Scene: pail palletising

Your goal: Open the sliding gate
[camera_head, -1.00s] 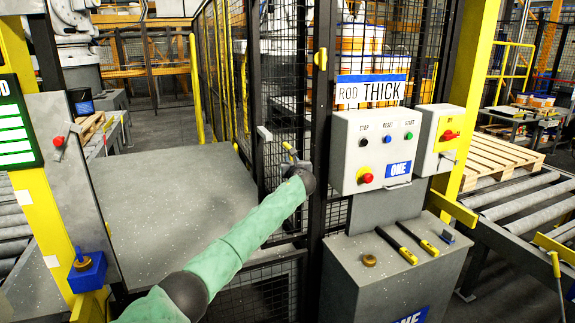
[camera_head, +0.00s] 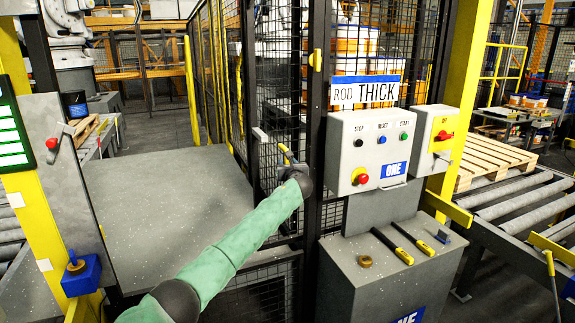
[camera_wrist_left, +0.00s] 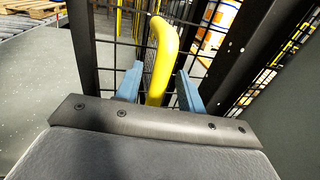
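The sliding gate is a black mesh panel in a dark frame (camera_head: 247,95), standing upright left of the control box. Its curved yellow handle (camera_wrist_left: 162,55) shows large in the left wrist view, and a small piece of it (camera_head: 287,153) shows in the head view. My left gripper (camera_wrist_left: 159,82) has its two blue fingers apart, one on each side of the handle, with visible gaps between. In the head view the left gripper (camera_head: 285,168) is at the gate, its fingers mostly hidden by the wrist. My right gripper is not in view.
A control box (camera_head: 370,150) with buttons stands right of the gate, above a grey cabinet (camera_head: 385,265) holding tools. A roller conveyor (camera_head: 520,205) with a wooden pallet (camera_head: 490,160) is at the right. A grey plate (camera_head: 165,200) lies left of the gate.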

